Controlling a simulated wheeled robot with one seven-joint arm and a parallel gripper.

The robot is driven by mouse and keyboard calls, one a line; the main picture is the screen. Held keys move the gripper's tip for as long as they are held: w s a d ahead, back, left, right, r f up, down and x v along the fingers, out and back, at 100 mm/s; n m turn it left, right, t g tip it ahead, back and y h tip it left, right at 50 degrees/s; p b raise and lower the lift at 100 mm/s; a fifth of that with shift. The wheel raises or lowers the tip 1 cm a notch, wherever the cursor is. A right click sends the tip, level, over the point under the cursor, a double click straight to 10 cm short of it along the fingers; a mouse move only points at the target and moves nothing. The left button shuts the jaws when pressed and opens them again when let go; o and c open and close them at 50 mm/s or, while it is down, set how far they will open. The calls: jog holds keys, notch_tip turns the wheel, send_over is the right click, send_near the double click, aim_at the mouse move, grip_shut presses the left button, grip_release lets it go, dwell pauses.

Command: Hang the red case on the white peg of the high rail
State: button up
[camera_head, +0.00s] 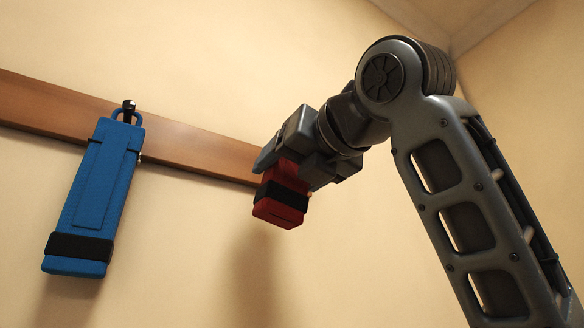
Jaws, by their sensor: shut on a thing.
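The red case (280,207) has a black band across it and hangs down below my gripper, near the right visible end of the rail. My gripper (287,163) is shut on the red case and covers its upper part. The wooden high rail (190,145) runs across the wall from the left edge to behind my gripper. I cannot make out a white peg clearly; a small pale spot (141,157) shows beside the blue case. Whether the red case touches the rail or a peg is hidden by my gripper.
A blue case (100,195) with a black band hangs by its loop from a black peg (128,106) on the left part of the rail. The wall between the blue case and my gripper is clear. My arm fills the right side.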

jog(key=f+x, duration=0.1)
jog(key=x, duration=0.7)
jog(key=shift+f+p, duration=0.15)
jog(key=shift+p, duration=0.2)
dwell(0.5)
dwell(0.6)
jog(key=o, duration=1.3)
jog(key=shift+o, duration=0.2)
jog(key=shift+f, duration=0.1)
jog(key=b+v, duration=0.2)
jog(key=v, duration=0.5)
jog(key=shift+s+d+b, duration=0.25)
jog(key=shift+b, duration=0.05)
